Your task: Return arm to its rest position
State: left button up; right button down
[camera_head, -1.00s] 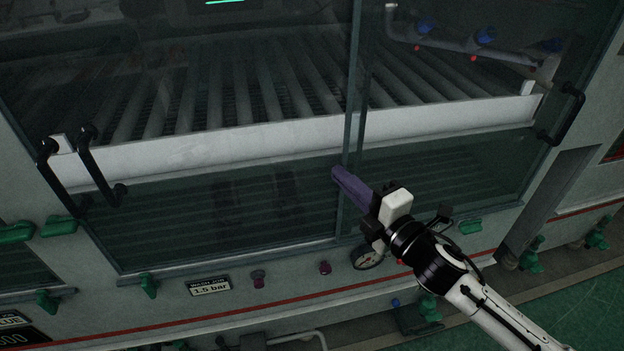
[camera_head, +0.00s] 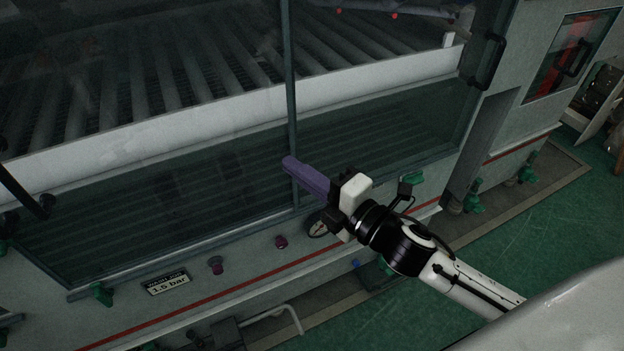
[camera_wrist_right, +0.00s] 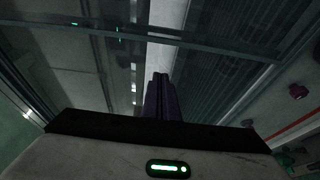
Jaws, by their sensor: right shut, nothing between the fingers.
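My right gripper (camera_head: 286,163) has purple fingers, which are closed together with nothing between them. In the head view it is in front of the lower glass panel of the machine, pointing up and left. In the right wrist view the closed purple fingers (camera_wrist_right: 160,98) point toward the glass. I cannot tell the exact gap between the fingertips and the glass. My right arm (camera_head: 470,288) comes in from the lower right. My left gripper is not in view.
Behind the glass, a roller conveyor (camera_head: 140,85) has a white front rail (camera_head: 230,117). A black handle (camera_head: 486,62) is at the right. A gauge (camera_head: 318,226), purple knobs (camera_head: 281,242) and green clamps (camera_head: 474,203) line the front. Green floor (camera_head: 530,235) is open at the right.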

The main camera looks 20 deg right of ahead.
jog(key=shift+v, duration=1.95)
